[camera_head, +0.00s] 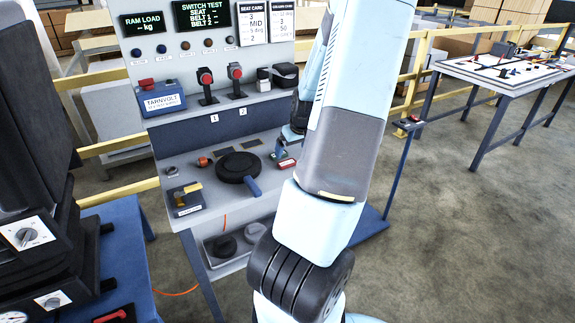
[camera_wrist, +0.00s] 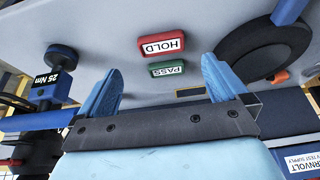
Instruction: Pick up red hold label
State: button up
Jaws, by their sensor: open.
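The red hold label (camera_wrist: 161,44) lies flat on the grey trolley shelf, its white HOLD panel upside down in the wrist view. In the head view, the red label (camera_head: 287,164) is small, just beside my arm. The green pass label (camera_wrist: 167,69) lies right beside it, a narrow gap between them. My gripper (camera_wrist: 160,64) is open and empty, its two blue fingers on either side of the labels in the wrist picture, apart from them. In the head view my gripper (camera_head: 291,135) is mostly hidden behind my arm.
A black round disc (camera_head: 237,167) with a blue handle sits left of the labels in the head view. A dark device reading 25 Nm (camera_wrist: 60,80) stands at the left of the wrist view. The blue Tarnvolt box (camera_head: 160,98) stands on the upper shelf. Bare shelf surrounds the labels.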

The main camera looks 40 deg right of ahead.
aim_at(288, 163)
jog(key=shift+x, duration=3.35)
jog(key=shift+s+a+f, duration=0.1)
jog(key=shift+s+a, duration=0.05)
jog(key=c, duration=1)
jog(key=shift+c, duration=0.2)
